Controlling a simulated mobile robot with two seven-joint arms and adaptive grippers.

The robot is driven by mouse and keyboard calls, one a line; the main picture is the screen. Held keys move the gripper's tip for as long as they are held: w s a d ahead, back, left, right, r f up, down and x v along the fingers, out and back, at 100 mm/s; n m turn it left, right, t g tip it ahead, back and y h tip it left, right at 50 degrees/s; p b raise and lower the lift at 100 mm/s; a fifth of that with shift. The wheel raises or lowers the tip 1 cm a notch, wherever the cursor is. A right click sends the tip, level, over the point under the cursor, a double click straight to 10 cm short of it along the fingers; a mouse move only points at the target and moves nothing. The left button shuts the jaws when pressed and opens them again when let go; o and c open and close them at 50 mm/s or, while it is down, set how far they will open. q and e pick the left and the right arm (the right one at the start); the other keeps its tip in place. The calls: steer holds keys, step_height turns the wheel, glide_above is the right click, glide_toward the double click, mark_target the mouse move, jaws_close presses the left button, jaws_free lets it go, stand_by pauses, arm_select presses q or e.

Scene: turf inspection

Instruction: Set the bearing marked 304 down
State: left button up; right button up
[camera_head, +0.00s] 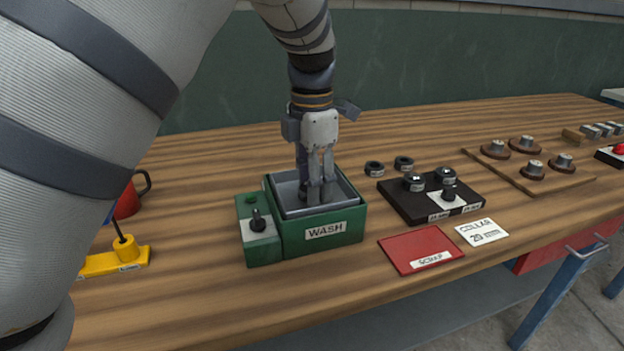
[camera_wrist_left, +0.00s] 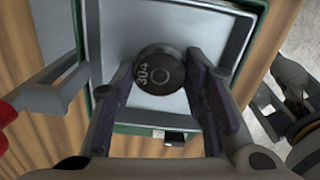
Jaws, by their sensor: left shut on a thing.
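The bearing marked 304 (camera_wrist_left: 161,70) is a dark round piece with a small hexagonal mark at its centre. It shows in the left wrist view between the fingers of my left gripper (camera_wrist_left: 167,85), which is shut on it. In the head view my left gripper (camera_head: 318,192) points down into the grey basin of the green box labelled WASH (camera_head: 325,231), and the bearing is hidden there. I cannot tell whether the bearing touches the basin floor.
A black block (camera_head: 408,206) with round parts stands to the right of the box, with two dark rings (camera_head: 374,168) behind it. A red SCRAP mat (camera_head: 420,248) and a COLLAR 20 card (camera_head: 482,231) lie in front. A yellow piece (camera_head: 115,261) and red mug (camera_head: 130,200) are left.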

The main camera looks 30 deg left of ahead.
arm_select(q)
steer(key=o, duration=1.3)
step_height(320, 180, up, 12)
steer(key=shift+r+b, duration=0.15)
steer(key=shift+b, duration=0.25)
